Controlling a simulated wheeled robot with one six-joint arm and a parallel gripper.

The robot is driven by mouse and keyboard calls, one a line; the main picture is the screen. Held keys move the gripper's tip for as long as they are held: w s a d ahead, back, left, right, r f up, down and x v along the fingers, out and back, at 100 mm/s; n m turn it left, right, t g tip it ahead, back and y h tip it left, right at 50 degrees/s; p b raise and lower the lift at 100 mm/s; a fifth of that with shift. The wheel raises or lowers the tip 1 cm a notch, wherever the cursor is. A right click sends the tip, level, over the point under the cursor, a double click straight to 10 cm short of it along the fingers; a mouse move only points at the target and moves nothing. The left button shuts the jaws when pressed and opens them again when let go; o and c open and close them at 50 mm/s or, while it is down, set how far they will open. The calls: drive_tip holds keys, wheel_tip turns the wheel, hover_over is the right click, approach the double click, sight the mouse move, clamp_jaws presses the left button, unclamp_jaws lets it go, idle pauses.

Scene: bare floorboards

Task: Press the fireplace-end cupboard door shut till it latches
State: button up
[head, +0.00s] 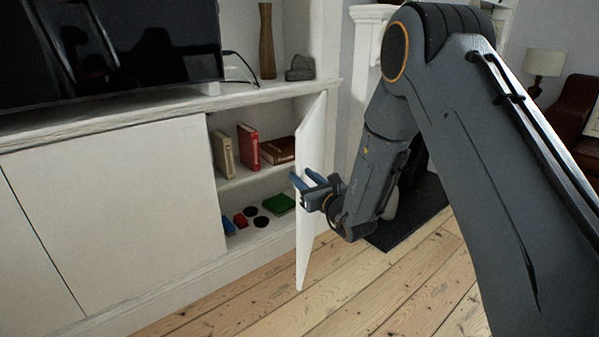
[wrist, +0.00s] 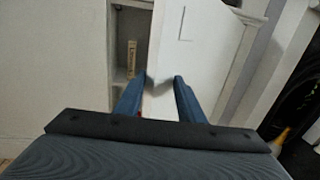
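The fireplace-end cupboard door (head: 311,145) is white and stands swung open, out from the cabinet front. It also shows in the wrist view (wrist: 203,45), just ahead of the fingers. My gripper (head: 300,180) has blue fingers and is at the door, about mid-height, overlapping its free edge in the head view. I cannot tell whether the fingertips touch the door. The door's hinges are not clearly visible.
The open cupboard holds books, a red one (head: 248,147) among them, and a green item (head: 278,204) with small things below. A television (head: 110,50) stands on top. The fireplace surround (head: 365,60) and dark hearth (head: 410,222) are right. Floorboards (head: 270,300) before the cupboard are clear.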

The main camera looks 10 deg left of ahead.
drive_tip(key=shift+d, duration=0.2)
drive_tip(key=shift+s, duration=0.2)
drive_tip(key=s+p, duration=0.3)
drive_tip(key=s, duration=0.5)
drive_tip(key=shift+s+a+p, duration=0.35)
drive_tip(key=shift+s+p, duration=0.05)
idle(0.4)
idle(0.4)
